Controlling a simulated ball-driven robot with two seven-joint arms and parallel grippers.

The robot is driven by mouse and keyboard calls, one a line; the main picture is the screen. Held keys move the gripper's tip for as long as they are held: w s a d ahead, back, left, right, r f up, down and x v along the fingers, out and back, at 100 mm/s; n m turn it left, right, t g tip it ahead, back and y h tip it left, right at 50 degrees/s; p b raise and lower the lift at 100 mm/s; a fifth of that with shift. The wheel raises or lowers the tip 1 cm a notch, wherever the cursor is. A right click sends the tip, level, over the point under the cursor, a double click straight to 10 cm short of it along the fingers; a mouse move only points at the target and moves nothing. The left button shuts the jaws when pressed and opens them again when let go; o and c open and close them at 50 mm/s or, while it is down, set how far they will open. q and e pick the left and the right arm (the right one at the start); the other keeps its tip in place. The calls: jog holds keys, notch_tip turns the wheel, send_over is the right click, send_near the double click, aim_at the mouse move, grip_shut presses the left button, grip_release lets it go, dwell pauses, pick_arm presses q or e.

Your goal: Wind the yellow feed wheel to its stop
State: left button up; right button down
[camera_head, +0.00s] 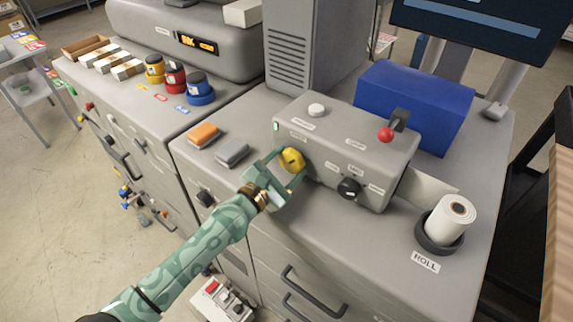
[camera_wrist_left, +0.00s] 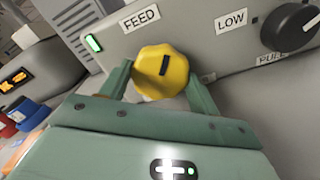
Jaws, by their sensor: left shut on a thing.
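The yellow feed wheel (camera_head: 292,160) sits on the front face of the grey control box (camera_head: 330,140). In the left wrist view the wheel (camera_wrist_left: 161,72) shows a scalloped rim and a dark slanted mark, below the FEED label (camera_wrist_left: 141,18). My left gripper (camera_head: 288,172) is at the wheel, its two green fingers on either side of the rim. In the left wrist view my left gripper (camera_wrist_left: 160,90) is shut on the wheel. The wheel's back and shaft are hidden. My right gripper is not in view.
A black knob (camera_head: 349,188), a white button (camera_head: 317,110) and a red-tipped lever (camera_head: 387,134) are on the same box. A white roll (camera_head: 452,218) stands at right. Orange (camera_head: 204,135) and grey (camera_head: 232,152) blocks lie left of the box. A blue box (camera_head: 415,100) stands behind.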

pick_arm(q)
jog(key=o, duration=1)
jog(key=shift+c, duration=0.2)
jog(key=v, duration=1.6)
jog(key=shift+s, duration=0.2)
jog(key=shift+a, duration=0.15)
jog(key=shift+c, duration=0.2)
